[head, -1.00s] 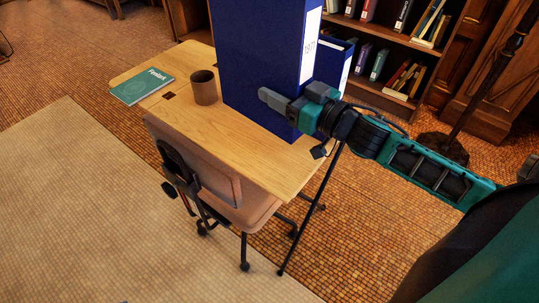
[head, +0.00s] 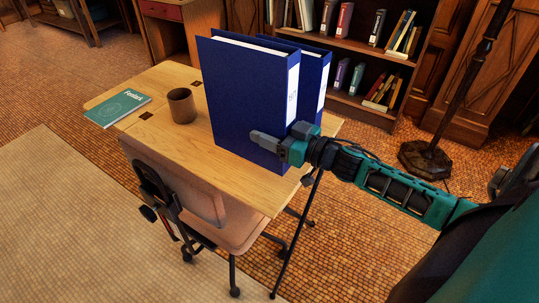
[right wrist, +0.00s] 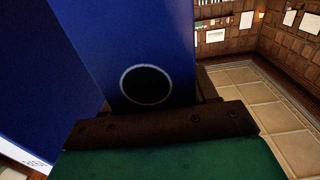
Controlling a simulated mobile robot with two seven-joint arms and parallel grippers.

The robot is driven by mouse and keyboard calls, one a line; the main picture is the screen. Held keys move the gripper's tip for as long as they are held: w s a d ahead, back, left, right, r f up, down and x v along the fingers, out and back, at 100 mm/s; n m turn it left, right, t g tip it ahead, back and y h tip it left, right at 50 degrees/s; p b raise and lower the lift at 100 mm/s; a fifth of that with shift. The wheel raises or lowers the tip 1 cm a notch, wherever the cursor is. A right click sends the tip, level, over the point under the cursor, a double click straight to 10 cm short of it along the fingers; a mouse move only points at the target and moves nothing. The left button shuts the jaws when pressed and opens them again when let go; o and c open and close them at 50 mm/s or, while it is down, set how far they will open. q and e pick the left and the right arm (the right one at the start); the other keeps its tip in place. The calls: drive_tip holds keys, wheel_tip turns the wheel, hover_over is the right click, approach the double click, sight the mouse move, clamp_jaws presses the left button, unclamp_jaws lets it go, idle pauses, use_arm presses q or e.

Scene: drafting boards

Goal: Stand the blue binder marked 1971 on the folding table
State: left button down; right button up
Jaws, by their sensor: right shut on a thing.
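The blue binder (head: 248,100) with a white spine label stands upright over the light wood table (head: 236,192), near its right side. The label seems to begin with 197; the last digit is unclear. My right gripper (head: 284,142) is shut on its lower spine edge, one finger across the near cover. The binder's bottom appears to be at the tabletop, but I cannot tell for certain that it touches. In the right wrist view a blue spine with a round finger hole (right wrist: 147,84) rises just beyond the gripper. My left gripper is not in view.
A second blue binder (head: 319,68) stands close behind the held one. A brown mug (head: 182,105) and a green book (head: 118,107) sit on the table's left part. A chair (head: 195,200) is tucked at the near side. A bookshelf (head: 350,103) stands behind.

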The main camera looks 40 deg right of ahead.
drive_tip(key=shift+f, duration=0.7)
wheel_tip(320, 180, down, 4)
drive_tip(key=shift+b, duration=0.9)
drive_tip(key=shift+f, duration=0.3)
drive_tip(key=o, duration=1.5)
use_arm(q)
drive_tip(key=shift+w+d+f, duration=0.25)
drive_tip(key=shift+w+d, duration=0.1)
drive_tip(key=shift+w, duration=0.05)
use_arm(e)
drive_tip(key=shift+s, duration=0.1)
